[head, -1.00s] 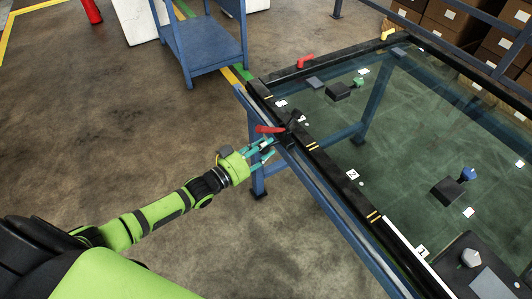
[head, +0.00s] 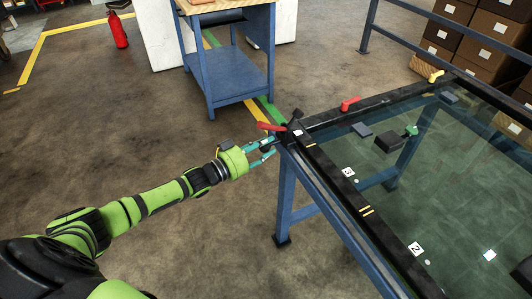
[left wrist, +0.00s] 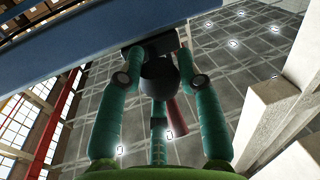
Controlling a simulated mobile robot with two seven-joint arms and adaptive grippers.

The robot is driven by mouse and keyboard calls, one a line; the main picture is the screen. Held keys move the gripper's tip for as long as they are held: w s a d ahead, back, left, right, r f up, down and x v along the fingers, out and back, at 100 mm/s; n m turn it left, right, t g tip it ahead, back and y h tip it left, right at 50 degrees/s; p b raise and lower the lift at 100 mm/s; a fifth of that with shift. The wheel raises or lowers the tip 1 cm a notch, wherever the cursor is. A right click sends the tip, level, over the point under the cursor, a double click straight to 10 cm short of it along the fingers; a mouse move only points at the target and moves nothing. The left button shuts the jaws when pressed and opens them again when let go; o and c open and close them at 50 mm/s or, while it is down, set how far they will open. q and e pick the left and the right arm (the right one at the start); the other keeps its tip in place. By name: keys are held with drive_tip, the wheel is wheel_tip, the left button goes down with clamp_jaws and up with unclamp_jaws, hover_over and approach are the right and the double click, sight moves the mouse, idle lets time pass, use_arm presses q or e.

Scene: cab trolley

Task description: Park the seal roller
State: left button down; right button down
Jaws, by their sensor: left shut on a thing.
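The seal roller (head: 269,127) has a red handle and a dark body. Whether the roller touches the frame is hard to tell. My right gripper is not in view.
The glass stands on a blue trestle (head: 335,215). A red clamp (head: 350,104), a yellow clamp (head: 436,76) and a green-topped block (head: 390,141) are farther along. A blue cart (head: 229,77) stands behind. Brown boxes are at the back right. The floor at left is open.

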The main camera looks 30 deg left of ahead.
use_arm(q)
drive_tip(key=shift+w+a+r, duration=0.25)
drive_tip(key=shift+r, duration=0.15)
drive_tip(key=c, duration=1)
unclamp_jaws()
drive_tip(key=shift+o, duration=0.8)
drive_tip(key=shift+f, duration=0.25)
drive_tip(key=shift+s+a+f, duration=0.1)
drive_tip(key=shift+s+a, duration=0.1)
drive_tip(key=shift+s, duration=0.4)
drive_tip(key=v, duration=1)
drive_tip(key=shift+s+a, duration=0.2)
drive_tip(key=shift+s, duration=0.1)
